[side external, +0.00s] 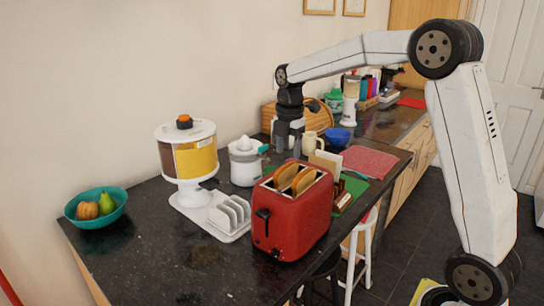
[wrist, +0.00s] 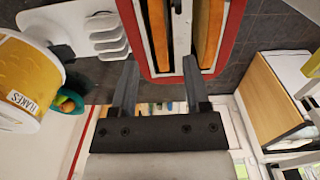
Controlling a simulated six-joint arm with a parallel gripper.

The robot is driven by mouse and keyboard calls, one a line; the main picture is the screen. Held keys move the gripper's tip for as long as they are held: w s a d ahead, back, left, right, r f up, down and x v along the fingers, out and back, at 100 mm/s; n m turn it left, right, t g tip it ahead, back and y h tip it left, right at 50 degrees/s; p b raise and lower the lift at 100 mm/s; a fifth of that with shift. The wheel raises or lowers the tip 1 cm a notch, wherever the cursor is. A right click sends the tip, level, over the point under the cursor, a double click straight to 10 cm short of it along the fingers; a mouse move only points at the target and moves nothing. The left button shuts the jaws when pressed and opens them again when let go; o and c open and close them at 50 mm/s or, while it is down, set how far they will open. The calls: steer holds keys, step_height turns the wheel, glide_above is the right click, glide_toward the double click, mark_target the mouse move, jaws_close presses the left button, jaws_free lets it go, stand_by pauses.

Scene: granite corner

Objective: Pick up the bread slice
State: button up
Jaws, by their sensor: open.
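Two brown bread slices stand upright in the slots of a red toaster (side external: 285,222), their tops showing above it: a left slice (side external: 285,176) and a right slice (side external: 304,181). In the wrist view they are a left slice (wrist: 158,32) and a right slice (wrist: 209,30), with the toaster's red rim (wrist: 232,35) around them. My gripper (side external: 288,150) is open and points down, above and behind the toaster in the side view. In the wrist view my gripper (wrist: 160,68) has its fingers apart near the toaster's end, with no slice between them.
A white toast rack (side external: 230,214) and a cereal dispenser (side external: 188,155) stand left of the toaster. A white juicer (side external: 245,162) and a cream mug (side external: 310,143) are near my gripper. A fruit bowl (side external: 96,208) sits at the far left. The front-left counter is clear.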

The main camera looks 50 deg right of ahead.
mark_target(288, 164)
steer(key=shift+f, duration=2.6)
jaws_close()
